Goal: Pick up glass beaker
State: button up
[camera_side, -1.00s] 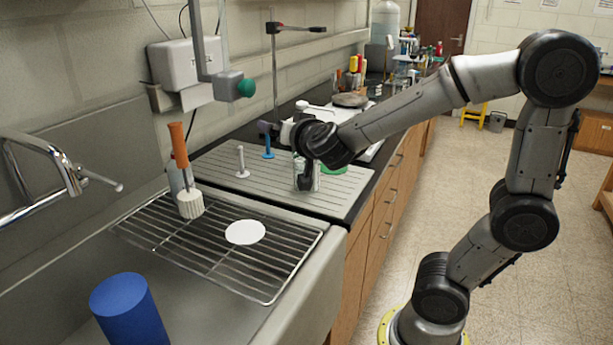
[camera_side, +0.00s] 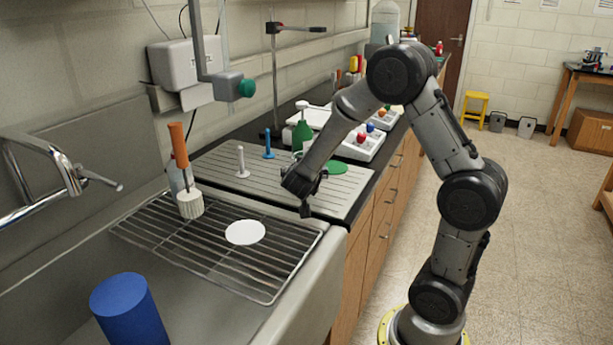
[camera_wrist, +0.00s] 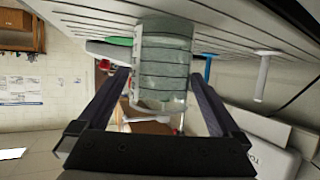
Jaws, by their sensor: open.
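The clear glass beaker (camera_wrist: 163,68) stands on the grey grooved board, which runs along the top of the tilted wrist view. My gripper (camera_wrist: 160,76) is open in that view, with one finger toward each side of the beaker. Whether the fingers touch the glass cannot be told. In the side view my gripper (camera_side: 311,194) is low over the right part of the grooved board (camera_side: 225,172), near its front edge. The beaker is not clear in the side view, where the gripper and wrist cover that spot.
A green bottle (camera_side: 301,134) and a flat green disc (camera_side: 336,168) are behind my gripper. A wire rack (camera_side: 185,246) with a brush (camera_side: 188,200) and a blue cylinder (camera_side: 130,312) are nearer the sink.

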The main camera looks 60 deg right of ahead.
jog(key=shift+x, duration=2.75)
jog(key=shift+f, duration=0.1)
jog(key=shift+a, duration=0.1)
jog(key=c, duration=1.2)
